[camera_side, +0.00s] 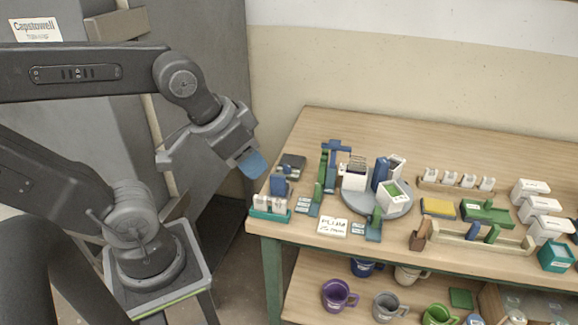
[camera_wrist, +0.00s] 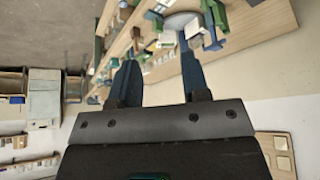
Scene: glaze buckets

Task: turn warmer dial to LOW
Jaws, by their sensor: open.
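I cannot pick out a warmer or its dial with any certainty in either view; the small items on the bench are too small to read. My gripper (camera_side: 251,164) is in the air at the left, beyond the left edge of the wooden bench (camera_side: 450,134) and apart from everything on it. In the wrist view my gripper (camera_wrist: 161,75) shows two dark blue fingers spread apart with nothing between them. The bench items show small and tilted beyond the fingers.
A round grey turntable (camera_side: 356,203) holds several small items. A white card (camera_side: 332,226) lies near the bench's front edge. White boxes (camera_side: 541,208) and a teal box (camera_side: 556,257) stand at the right. Mugs, including a purple mug (camera_side: 338,296), stand on the lower shelf.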

